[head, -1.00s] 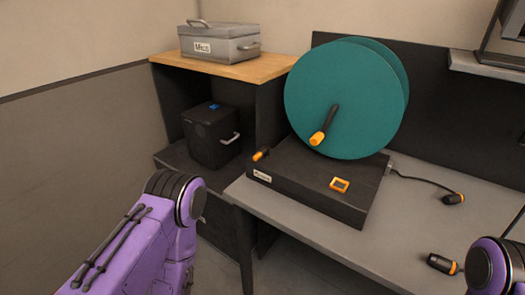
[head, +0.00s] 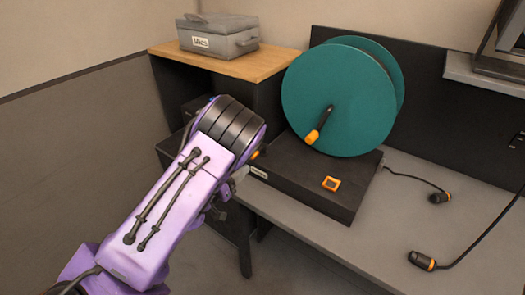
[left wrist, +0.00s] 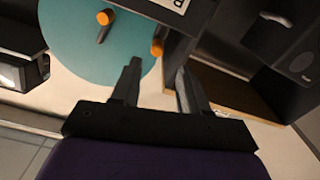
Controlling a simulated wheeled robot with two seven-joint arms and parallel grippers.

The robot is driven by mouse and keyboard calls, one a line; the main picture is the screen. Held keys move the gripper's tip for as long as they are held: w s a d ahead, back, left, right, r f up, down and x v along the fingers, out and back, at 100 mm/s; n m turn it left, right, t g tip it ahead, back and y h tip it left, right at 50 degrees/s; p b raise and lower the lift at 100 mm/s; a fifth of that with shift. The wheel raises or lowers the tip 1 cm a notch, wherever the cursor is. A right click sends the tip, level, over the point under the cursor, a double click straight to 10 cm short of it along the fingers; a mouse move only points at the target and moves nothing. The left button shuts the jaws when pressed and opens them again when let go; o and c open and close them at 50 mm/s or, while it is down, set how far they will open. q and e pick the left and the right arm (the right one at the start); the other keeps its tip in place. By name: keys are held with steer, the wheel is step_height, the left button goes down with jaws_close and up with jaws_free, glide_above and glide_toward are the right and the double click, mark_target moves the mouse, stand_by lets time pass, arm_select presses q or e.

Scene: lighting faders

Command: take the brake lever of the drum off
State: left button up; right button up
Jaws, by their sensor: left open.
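The teal drum (head: 340,95) stands on a black base (head: 300,180) on the grey desk, with an orange-tipped crank (head: 318,127) on its face. The orange-tipped brake lever (head: 255,155) is at the base's left end, partly hidden by my left arm. In the left wrist view the lever's orange tip (left wrist: 157,46) shows just beyond the fingertips, with the drum (left wrist: 75,45) behind it. My left gripper (left wrist: 158,66) is open and empty, apart from the lever. In the head view my left arm mostly hides it. My right gripper is out of view.
An orange square frame (head: 331,183) is on the base top. Two black-and-orange cable connectors lie on the desk (head: 350,245) at right. A grey case (head: 218,36) sits on the wooden shelf top (head: 270,62); a black box below is mostly hidden.

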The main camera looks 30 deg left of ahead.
mark_target(257, 151)
arm_select(q)
steer(key=w, duration=0.3)
steer(key=w+p, duration=0.1)
steer(key=w, duration=0.2)
steer(key=w+d+p, duration=0.1)
steer(key=w, duration=0.3)
steer(key=shift+d, duration=0.1)
